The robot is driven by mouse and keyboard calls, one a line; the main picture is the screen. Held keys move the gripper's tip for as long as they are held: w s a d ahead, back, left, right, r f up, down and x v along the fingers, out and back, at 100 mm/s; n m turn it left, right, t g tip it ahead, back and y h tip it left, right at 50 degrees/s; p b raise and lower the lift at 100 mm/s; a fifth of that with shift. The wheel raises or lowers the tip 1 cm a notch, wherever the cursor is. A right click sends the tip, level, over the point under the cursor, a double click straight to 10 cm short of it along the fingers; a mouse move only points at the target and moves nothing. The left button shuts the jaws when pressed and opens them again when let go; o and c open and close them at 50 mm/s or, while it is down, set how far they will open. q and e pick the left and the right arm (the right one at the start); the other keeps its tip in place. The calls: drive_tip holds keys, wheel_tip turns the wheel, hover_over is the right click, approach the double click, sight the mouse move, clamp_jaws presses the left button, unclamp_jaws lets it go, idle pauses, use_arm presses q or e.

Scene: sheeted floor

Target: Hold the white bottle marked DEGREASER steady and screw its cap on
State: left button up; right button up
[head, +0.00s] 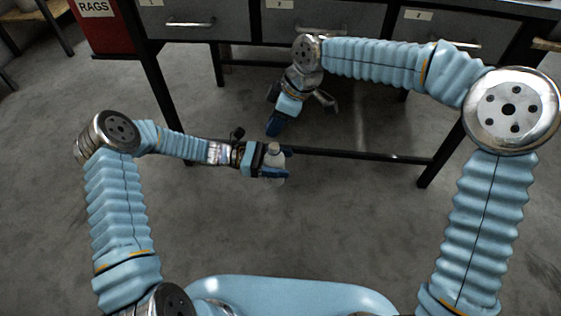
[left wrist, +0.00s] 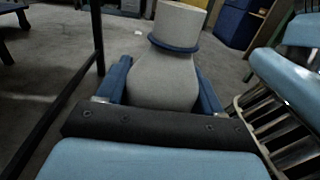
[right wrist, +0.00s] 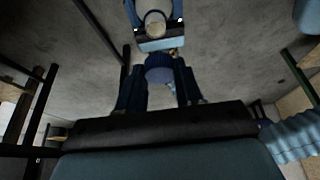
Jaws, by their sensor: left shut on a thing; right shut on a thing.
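The white bottle (head: 274,171) is upright, gripped around its body by my left gripper (head: 276,164). In the left wrist view the pale bottle (left wrist: 163,82) sits between both fingers, with a blue ring at its neck. No lettering is readable. My right gripper (head: 276,124) is shut on a dark blue ribbed cap, which shows between its fingers in the right wrist view (right wrist: 159,68). The cap is hidden in the head view. The right gripper is above and beyond the bottle, apart from it. The right wrist view shows the bottle's round top (right wrist: 155,22) past the cap.
A workbench with grey numbered drawers (head: 327,22) and dark legs stands beyond my arms. Its low crossbar (head: 370,156) runs behind the bottle. A red RAGS container (head: 103,30) is at the back left. The grey floor around the bottle is clear.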

sight(274, 145)
drive_tip(key=shift+f, duration=0.1)
drive_tip(key=shift+f, duration=1.95)
drive_tip(key=shift+d, duration=0.15)
drive_tip(key=shift+f, duration=0.85)
drive_tip(key=shift+f, duration=0.5)
